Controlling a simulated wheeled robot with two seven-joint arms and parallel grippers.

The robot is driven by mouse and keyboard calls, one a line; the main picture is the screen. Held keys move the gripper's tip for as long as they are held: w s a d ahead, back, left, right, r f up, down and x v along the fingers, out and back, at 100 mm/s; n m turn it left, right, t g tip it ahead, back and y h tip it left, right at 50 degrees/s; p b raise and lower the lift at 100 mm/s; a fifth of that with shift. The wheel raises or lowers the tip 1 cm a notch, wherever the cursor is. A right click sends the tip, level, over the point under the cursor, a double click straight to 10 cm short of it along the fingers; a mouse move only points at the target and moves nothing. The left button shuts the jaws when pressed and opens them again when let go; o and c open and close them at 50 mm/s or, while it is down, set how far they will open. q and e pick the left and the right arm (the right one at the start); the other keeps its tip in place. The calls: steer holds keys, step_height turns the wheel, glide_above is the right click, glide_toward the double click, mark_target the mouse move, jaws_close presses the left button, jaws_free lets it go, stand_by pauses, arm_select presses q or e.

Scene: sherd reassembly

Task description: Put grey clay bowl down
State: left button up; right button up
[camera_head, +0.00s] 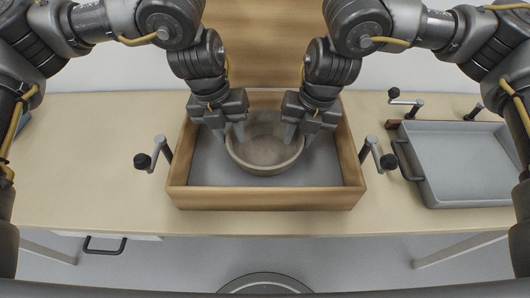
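The grey clay bowl (264,146) is upright inside a wooden box with a grey floor, near the middle of the box. My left gripper (232,135) is at the bowl's left rim and my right gripper (296,137) is at its right rim. The fingers of both point down and overlap the rim in this view. I cannot tell whether the fingers close on the wall, nor whether the bowl's base touches the box floor. The wooden box (262,199) stands on the pale table.
A grey tray (465,165) with a dark handle lies on the table at the right. Black-knobbed cranks (150,160) flank the box on both sides, and others stand behind the tray.

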arm_select(q)
step_height(320, 180, up, 10)
steer(key=a, duration=0.1)
steer(key=shift+a+r, duration=0.15)
steer(key=shift+a, duration=0.2)
arm_select(e)
step_height(320, 180, up, 12)
steer(key=d, duration=0.2)
steer(key=shift+s, duration=0.15)
stand_by(0.4)
